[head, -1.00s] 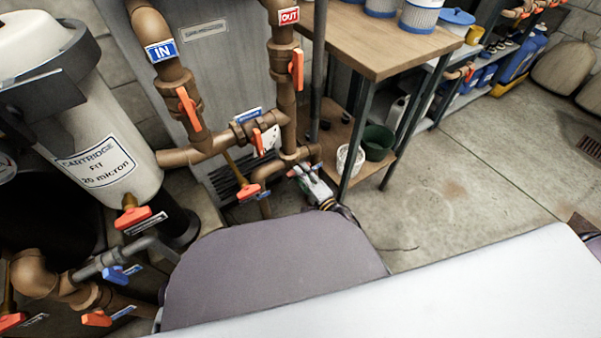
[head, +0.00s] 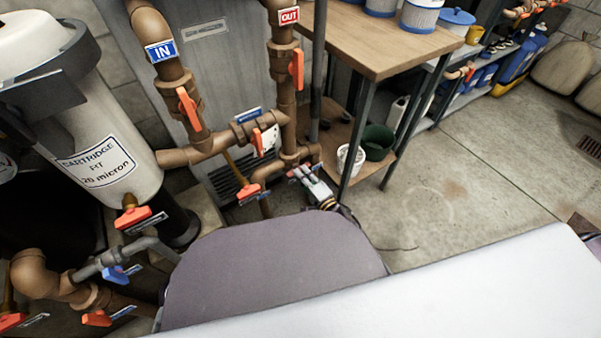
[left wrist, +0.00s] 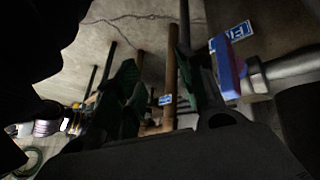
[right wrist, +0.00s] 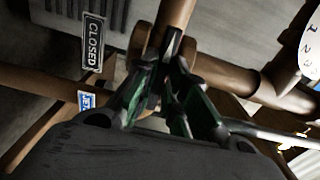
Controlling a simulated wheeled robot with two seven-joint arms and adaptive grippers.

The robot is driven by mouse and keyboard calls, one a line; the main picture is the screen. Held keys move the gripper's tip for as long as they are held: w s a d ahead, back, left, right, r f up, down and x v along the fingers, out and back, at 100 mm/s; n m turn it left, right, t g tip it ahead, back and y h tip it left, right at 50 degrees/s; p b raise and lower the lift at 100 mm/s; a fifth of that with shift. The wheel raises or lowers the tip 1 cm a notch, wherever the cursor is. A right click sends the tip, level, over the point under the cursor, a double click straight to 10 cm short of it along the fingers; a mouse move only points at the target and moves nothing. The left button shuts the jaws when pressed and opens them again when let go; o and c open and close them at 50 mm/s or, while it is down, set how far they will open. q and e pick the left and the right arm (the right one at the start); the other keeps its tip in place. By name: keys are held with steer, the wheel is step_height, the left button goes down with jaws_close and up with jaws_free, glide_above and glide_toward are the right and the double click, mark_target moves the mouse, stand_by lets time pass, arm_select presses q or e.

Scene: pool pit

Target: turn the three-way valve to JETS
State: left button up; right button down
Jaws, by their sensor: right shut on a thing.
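The three-way valve's brown body (right wrist: 205,68) is beyond my right fingertips in the right wrist view, with pipes meeting around it. A blue label (right wrist: 85,100) that seems to read JETS is left of the fingers, and a CLOSED label (right wrist: 93,42) is above it. My right gripper (right wrist: 172,68) is shut on a dark handle (right wrist: 172,45), mostly hidden by the fingers. In the head view my right gripper (head: 298,174) is beside the low brown pipes. My left gripper (left wrist: 155,75) is open and empty, seen only in its wrist view.
The cartridge filter (head: 95,165) stands at left. Other orange-handled valves (head: 188,108) sit on the pipes, and a blue handle (head: 120,273) is low at left.

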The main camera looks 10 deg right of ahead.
steer(key=n+b, duration=0.3)
steer(key=n, duration=2.5)
steer(key=shift+f+n, duration=0.1)
steer(key=shift+n, duration=0.2)
stand_by(1.1)
steer(key=shift+m+p, duration=0.4)
steer(key=shift+p, duration=0.05)
